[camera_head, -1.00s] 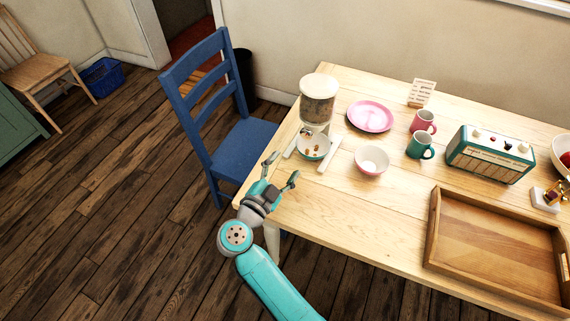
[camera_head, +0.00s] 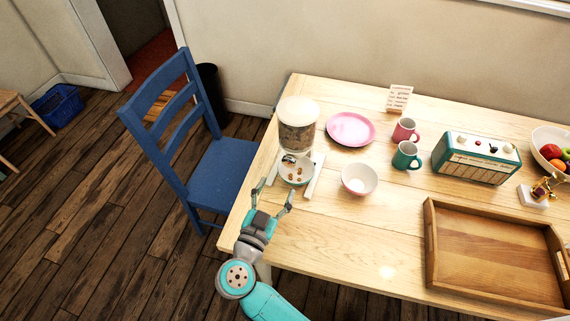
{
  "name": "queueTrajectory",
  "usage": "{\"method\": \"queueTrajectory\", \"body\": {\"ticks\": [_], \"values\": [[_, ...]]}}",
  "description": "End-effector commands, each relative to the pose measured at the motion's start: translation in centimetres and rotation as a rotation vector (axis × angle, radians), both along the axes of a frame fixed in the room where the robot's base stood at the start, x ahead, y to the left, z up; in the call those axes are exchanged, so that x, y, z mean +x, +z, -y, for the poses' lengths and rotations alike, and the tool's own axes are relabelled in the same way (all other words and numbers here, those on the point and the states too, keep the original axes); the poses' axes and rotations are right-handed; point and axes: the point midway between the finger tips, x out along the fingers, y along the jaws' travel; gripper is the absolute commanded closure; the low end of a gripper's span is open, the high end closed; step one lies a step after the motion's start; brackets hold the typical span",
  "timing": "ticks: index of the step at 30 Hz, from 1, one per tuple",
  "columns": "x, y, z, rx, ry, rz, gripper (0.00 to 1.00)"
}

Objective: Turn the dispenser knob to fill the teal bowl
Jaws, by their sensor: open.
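The dispenser (camera_head: 298,134) stands near the table's left end, a clear container of brown pieces with a cream lid and white feet. Its knob (camera_head: 289,159) seems to be the small grey part low on its front, too small to make out well. The teal bowl (camera_head: 296,180) sits under the outlet between the feet, its pale inside holding a few brown pieces. My gripper (camera_head: 276,188) is open and empty just in front of the dispenser and bowl, its fingers spread toward them. I cannot tell whether a fingertip touches the bowl or the feet.
A pink bowl (camera_head: 360,179) stands right of the dispenser, with a pink plate (camera_head: 351,128) behind it. A pink mug (camera_head: 405,130), teal mug (camera_head: 407,155), radio (camera_head: 476,157) and wooden tray (camera_head: 490,245) are farther right. A blue chair (camera_head: 222,170) stands at the table's left end.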

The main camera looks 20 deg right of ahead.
Motion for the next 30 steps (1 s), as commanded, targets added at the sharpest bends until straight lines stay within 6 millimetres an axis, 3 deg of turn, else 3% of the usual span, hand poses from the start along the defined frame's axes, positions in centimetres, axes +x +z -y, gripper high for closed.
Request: {"method": "queueTrajectory", "body": {"ticks": [12, 27, 30], "values": [[5.0, 0.0, 4.4, 0.002, -0.003, 0.001, 0.32], [6.1, 0.0, 5.2, 0.002, 0.000, 0.001, 0.32], [6.1, 0.0, 5.2, 0.002, 0.000, 0.001, 0.57]]}}
